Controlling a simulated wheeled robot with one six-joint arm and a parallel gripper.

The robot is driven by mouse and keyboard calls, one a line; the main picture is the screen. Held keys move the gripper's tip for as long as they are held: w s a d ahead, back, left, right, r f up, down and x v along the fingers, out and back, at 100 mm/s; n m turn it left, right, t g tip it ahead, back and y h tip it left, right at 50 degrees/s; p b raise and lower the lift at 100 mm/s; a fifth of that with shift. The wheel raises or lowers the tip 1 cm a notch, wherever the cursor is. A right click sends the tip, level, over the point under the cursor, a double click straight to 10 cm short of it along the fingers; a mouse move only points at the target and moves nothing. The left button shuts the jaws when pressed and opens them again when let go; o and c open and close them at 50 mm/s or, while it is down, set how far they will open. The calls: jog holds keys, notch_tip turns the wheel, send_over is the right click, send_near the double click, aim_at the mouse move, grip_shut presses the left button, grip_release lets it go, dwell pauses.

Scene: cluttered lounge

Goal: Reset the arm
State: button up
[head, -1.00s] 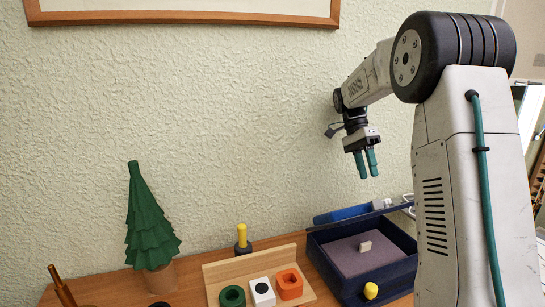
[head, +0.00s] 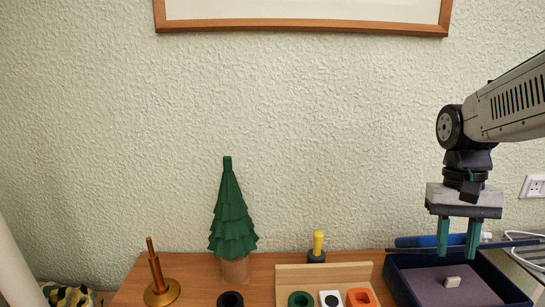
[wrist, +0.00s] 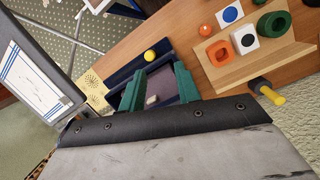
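My gripper (head: 457,248) hangs at the right of the head view with its two green fingers pointing down. The fingers are apart with nothing between them, so it is open and empty. A small pale block (head: 452,282) lies in the box, below the fingers. In the wrist view my gripper (wrist: 158,74) also shows its fingers apart, with the pale block (wrist: 152,99) seen in the gap beyond them.
A green toy tree (head: 232,222), brass stand (head: 161,288) and wooden tray (head: 325,270) with coloured pieces are on the wooden table. A yellow-topped peg (head: 318,244) stands behind the tray.

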jog(key=s+a+n+t, duration=0.1)
jog(key=s+a+n, duration=0.1)
jog(key=s, duration=0.4)
jog(key=s+a+f+n+t, duration=0.1)
jog(key=s+a+t, duration=0.1)
jog(key=s+a, duration=0.3)
jog(key=shift+s+a+n, duration=0.2)
jog(key=shift+s+n, duration=0.2)
jog(key=shift+s, duration=0.55)
jog(key=shift+s+a+r+t, duration=0.15)
jog(key=shift+r+t, duration=0.15)
jog(key=shift+t, duration=0.1)
jog(key=shift+c, duration=0.6)
jog(key=shift+a+r, duration=0.1)
jog(key=shift+r, duration=0.05)
grip_shut()
jog(key=shift+s, duration=0.1)
